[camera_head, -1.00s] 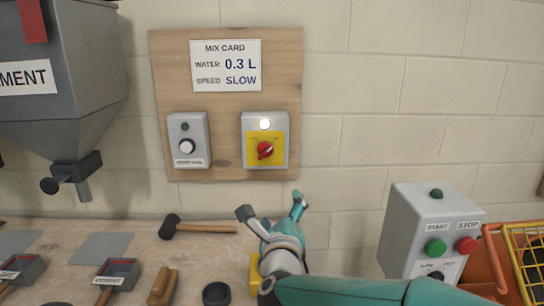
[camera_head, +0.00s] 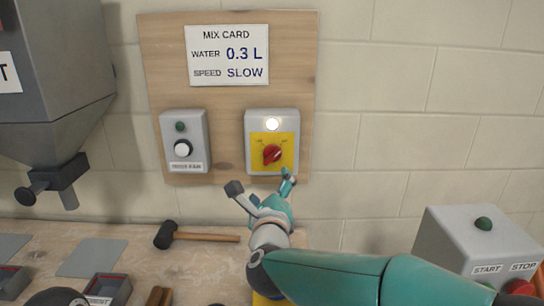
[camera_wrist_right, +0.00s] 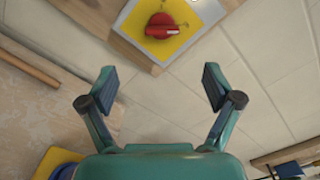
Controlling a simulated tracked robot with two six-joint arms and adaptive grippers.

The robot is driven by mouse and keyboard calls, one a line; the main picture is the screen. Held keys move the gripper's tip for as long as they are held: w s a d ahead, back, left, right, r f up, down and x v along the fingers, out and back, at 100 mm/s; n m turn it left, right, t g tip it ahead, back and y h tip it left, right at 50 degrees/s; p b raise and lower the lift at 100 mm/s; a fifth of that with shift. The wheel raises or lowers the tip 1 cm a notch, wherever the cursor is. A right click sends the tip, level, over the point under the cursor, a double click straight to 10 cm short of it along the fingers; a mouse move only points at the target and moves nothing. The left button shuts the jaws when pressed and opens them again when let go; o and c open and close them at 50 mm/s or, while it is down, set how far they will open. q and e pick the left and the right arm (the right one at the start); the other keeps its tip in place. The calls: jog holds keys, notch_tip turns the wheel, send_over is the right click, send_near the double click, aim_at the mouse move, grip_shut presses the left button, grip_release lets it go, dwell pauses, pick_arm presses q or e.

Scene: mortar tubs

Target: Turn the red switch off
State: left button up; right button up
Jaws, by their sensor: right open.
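The red switch (camera_head: 272,154) is a rotary knob on a yellow plate (camera_head: 286,139) in a grey box (camera_head: 255,116) on the wooden wall board. A round lamp (camera_head: 272,124) above it glows white. In the right wrist view the red switch (camera_wrist_right: 161,26) is near the top, beyond the fingertips. My right gripper (camera_head: 261,181) is open and empty, just below the switch box in the head view. It does not appear to touch the switch. In the right wrist view my right gripper (camera_wrist_right: 157,88) has its fingers spread wide. My left gripper is out of view.
A second grey box (camera_head: 185,140) with a white knob and dark lamp is left of the switch. A hammer (camera_head: 205,237) lies on the bench below. A grey hopper (camera_head: 55,90) hangs left. A start/stop box (camera_head: 450,240) stands lower right. The wall right of the board is clear.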

aim_at(271, 159)
jog(key=w+p, duration=0.5)
jog(key=w, duration=0.7)
jog(key=shift+w+d, duration=0.15)
jog(key=shift+w, duration=0.8)
jog(key=c, duration=1.1)
jog(key=shift+c, duration=0.2)
jog(key=shift+f, duration=0.1)
